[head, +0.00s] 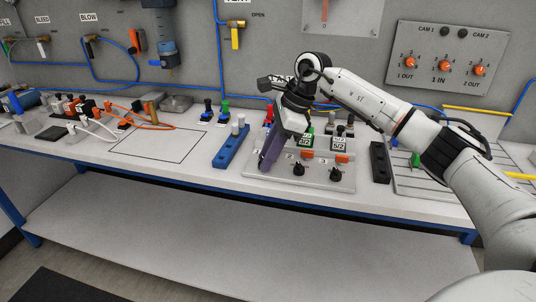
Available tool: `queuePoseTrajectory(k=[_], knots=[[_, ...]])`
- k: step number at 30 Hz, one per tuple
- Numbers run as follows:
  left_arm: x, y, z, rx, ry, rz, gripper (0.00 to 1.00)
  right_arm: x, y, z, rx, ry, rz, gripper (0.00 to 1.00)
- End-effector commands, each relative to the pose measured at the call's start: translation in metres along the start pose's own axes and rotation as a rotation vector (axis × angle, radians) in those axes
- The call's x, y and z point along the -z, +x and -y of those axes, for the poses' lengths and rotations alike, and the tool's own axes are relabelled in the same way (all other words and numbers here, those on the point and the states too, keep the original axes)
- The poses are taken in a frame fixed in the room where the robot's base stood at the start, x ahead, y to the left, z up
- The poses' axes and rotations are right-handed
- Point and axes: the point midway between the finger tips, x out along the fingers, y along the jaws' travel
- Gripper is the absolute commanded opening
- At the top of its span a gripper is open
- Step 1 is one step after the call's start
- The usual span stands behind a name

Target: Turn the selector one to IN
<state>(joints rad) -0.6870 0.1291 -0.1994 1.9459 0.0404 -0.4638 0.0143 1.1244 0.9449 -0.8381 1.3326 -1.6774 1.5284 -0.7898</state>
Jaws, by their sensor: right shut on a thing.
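A light grey control plate (316,181) lies on the bench with black selector knobs along its front. Two knobs show: one in the middle (299,169) and one to the right (335,174). My right gripper (265,166) points down over the plate's left end, left of these knobs. It is shut on what appears to be the leftmost knob, selector one, which its dark fingers hide. That knob's setting and its markings cannot be read. My left gripper is not in view.
Green-and-white valve blocks (338,144) stand behind the knobs, close to my right wrist. A blue rack (230,146) stands left of the plate and a black block (380,162) right of it. A wall panel (451,57) carries orange knobs.

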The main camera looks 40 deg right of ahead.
Motion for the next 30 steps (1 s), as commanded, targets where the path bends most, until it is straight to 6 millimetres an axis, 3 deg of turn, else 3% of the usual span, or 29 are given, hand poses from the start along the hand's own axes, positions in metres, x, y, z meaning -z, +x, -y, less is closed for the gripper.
queuePoseTrajectory(k=[2, 3, 6, 17, 30], knots=[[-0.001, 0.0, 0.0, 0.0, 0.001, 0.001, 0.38, -0.001, 0.001, -0.001, -0.003, -0.005, 0.001, 0.01], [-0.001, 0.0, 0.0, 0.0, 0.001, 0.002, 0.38, -0.001, 0.001, -0.001, -0.003, -0.005, 0.001, 0.25], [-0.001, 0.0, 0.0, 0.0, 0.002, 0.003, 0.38, -0.001, 0.001, -0.001, -0.002, -0.004, 0.0, 0.4], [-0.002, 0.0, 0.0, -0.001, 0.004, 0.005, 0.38, 0.0, -0.005, 0.0, 0.001, -0.001, 0.0, 0.4], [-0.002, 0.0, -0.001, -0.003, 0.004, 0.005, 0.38, -0.001, -0.082, 0.0, 0.001, -0.002, 0.002, 0.4]])
